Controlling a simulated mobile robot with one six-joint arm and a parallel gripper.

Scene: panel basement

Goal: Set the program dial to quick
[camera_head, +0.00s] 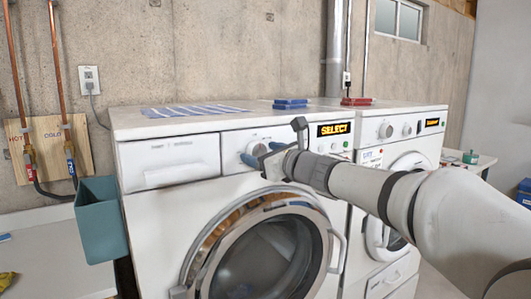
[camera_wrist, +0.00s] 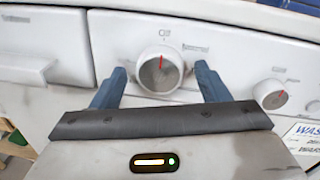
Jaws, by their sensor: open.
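The program dial (camera_wrist: 160,72) is a round grey knob with a white rim on the washer's white front panel. Its red pointer stands almost straight up, towards a small mark above it. Labels to its sides are too small to read. My gripper (camera_wrist: 161,80) is open, with one blue finger on each side of the dial and gaps between. Whether the fingertips reach past the dial's face is unclear. In the head view the dial (camera_head: 256,148) is partly hidden by my gripper (camera_head: 263,154). The washer's display (camera_head: 333,129) reads "SELECT" in orange.
A detergent drawer (camera_head: 170,162) is on the left. A second machine (camera_head: 400,118) stands to the right. A teal bin (camera_head: 101,220) is at the left.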

